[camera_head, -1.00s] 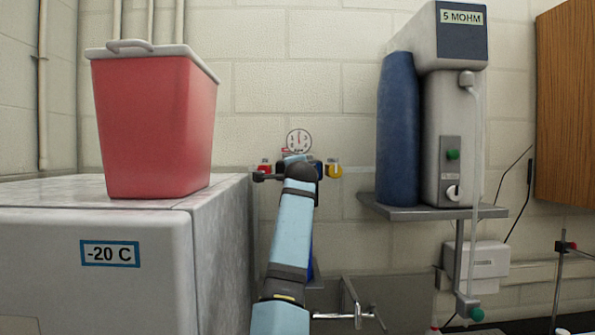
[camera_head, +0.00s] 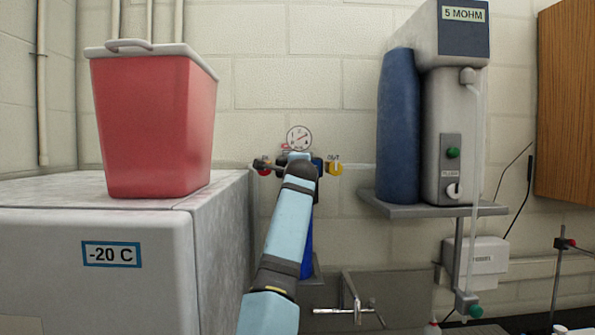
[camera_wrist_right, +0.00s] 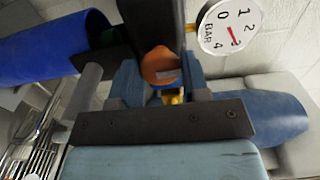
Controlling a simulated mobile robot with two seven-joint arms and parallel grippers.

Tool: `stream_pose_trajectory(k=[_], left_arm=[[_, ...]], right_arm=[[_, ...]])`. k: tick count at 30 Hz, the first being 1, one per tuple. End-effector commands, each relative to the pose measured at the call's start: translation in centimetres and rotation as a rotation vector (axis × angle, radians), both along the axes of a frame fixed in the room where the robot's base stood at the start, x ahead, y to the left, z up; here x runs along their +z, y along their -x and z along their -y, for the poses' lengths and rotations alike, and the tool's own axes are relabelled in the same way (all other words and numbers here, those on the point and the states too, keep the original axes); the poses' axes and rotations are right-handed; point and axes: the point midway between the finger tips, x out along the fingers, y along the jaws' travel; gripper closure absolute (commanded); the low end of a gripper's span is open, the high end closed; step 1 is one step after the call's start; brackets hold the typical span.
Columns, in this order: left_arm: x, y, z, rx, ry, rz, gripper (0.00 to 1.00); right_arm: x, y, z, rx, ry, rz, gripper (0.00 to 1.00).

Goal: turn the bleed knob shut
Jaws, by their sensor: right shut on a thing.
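In the right wrist view an orange-brown round knob (camera_wrist_right: 160,66), which I take as the bleed knob, sits between the two blue-grey fingers of my right gripper (camera_wrist_right: 162,84). The fingers are closed on it. In the head view my right arm reaches up the middle to the fittings on the wall, and its wrist hides the knob and fingertips. A round white pressure gauge (camera_head: 299,138) is just above; in the right wrist view the gauge (camera_wrist_right: 228,28) has its red needle near the 3 position. My left gripper is in neither view.
A red valve (camera_head: 264,169) and a yellow valve (camera_head: 335,168) flank my wrist. A blue cylinder (camera_head: 307,238) hangs below, behind my arm. A freezer (camera_head: 221,235) stands left with a red bin (camera_head: 155,125). A shelf (camera_head: 430,210) and sink tap (camera_head: 345,310) are right and below.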

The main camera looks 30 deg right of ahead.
Motion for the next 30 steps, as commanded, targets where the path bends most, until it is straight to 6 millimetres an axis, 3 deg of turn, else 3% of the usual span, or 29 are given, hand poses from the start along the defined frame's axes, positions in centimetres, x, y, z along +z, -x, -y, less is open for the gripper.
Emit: stream_pose_trajectory(k=[1, 3, 4, 16, 30], left_arm=[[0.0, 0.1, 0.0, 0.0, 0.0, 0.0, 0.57], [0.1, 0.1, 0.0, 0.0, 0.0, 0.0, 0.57], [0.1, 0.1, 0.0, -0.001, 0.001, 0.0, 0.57], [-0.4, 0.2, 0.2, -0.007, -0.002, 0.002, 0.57], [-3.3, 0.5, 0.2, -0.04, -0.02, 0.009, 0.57]], right_arm=[[-0.1, 0.0, 0.0, 0.001, -0.002, -0.001, 0.53], [-0.1, 0.0, 0.0, 0.001, -0.002, -0.001, 0.37], [-0.1, 0.0, 0.0, 0.001, -0.002, -0.001, 0.34], [-0.2, 0.8, -0.6, 0.001, 0.0, 0.001, 0.34], [-0.4, 9.2, -5.7, 0.001, -0.001, 0.002, 0.34]])
